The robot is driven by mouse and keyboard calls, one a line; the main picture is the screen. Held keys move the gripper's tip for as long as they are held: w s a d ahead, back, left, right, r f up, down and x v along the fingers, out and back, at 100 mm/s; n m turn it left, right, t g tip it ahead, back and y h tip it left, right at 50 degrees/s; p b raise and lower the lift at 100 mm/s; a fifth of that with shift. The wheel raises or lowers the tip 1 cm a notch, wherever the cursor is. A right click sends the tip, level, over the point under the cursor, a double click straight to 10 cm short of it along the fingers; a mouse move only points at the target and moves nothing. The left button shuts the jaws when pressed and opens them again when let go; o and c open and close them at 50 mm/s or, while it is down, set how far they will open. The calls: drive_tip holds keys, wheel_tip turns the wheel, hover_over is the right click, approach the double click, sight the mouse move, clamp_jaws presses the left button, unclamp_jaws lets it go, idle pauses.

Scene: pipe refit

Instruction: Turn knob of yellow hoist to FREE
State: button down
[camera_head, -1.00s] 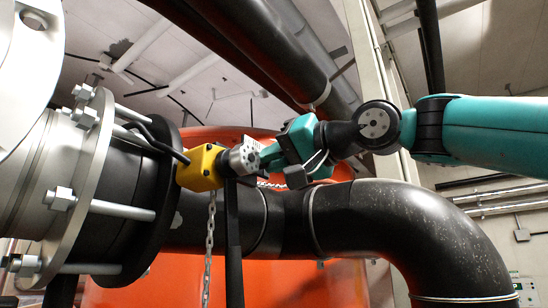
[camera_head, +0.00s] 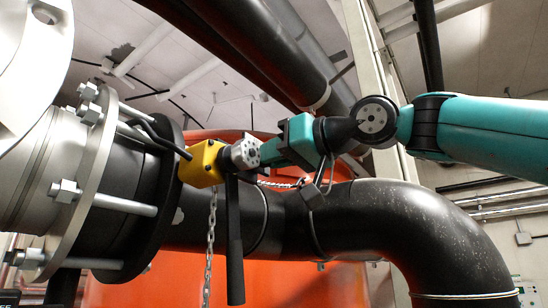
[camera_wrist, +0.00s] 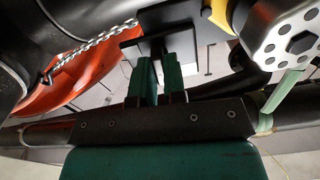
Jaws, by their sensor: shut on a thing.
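The yellow hoist (camera_head: 203,163) hangs beside the flange at the left, with a round silver hub (camera_head: 245,153) on its right side. The hub, with holes in its face, and a yellow edge (camera_wrist: 221,12) also show at the upper right of the wrist view. My gripper (camera_wrist: 157,70) has its green fingers close together around a narrow dark tab (camera_wrist: 153,45), which appears to be the knob. The tab stands out from a dark plate. No FREE marking is readable.
A chain (camera_head: 211,235) and a black lever (camera_head: 235,240) hang below the hoist. Long flange bolts (camera_head: 125,207) stick out at the left. A black pipe elbow (camera_head: 420,220) runs below my arm, and an orange tank (camera_head: 330,283) stands behind.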

drive_tip(key=shift+n, duration=0.6)
drive_tip(key=c, duration=1.2)
unclamp_jaws()
drive_tip(key=shift+d, duration=0.1)
drive_tip(key=shift+b+v, duration=1.55)
drive_tip(key=shift+v, duration=7.1)
drive_tip(key=shift+f, duration=0.15)
